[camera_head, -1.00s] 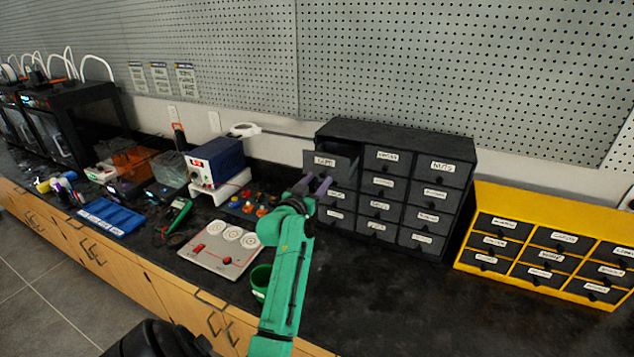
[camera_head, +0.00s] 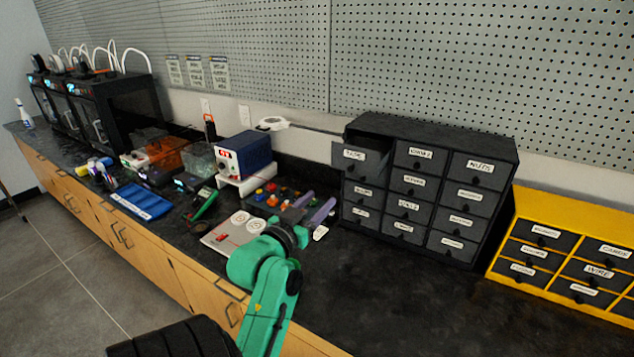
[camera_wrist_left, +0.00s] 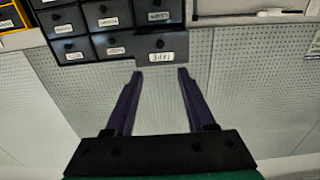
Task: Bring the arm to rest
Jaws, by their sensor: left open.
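My left gripper (camera_head: 322,199) hangs over the counter in front of the black drawer cabinet, with my green arm coming up from the bottom. In the left wrist view its two purple fingers (camera_wrist_left: 160,74) are spread wide with nothing between them. The top-left drawer, labelled "TAPE" (camera_head: 364,157), sticks out from the cabinet (camera_head: 430,133). It also shows in the left wrist view (camera_wrist_left: 162,43), beyond the fingertips. The gripper is lower than this drawer and apart from it. My right gripper is not in view.
The yellow drawer unit (camera_head: 507,232) stands right of the cabinet. A blue power supply (camera_head: 246,154), a white board with dials (camera_head: 222,237), a blue tray (camera_head: 143,202) and black printers (camera_head: 108,108) stand to the left. The counter (camera_head: 400,290) in front of the cabinet is clear.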

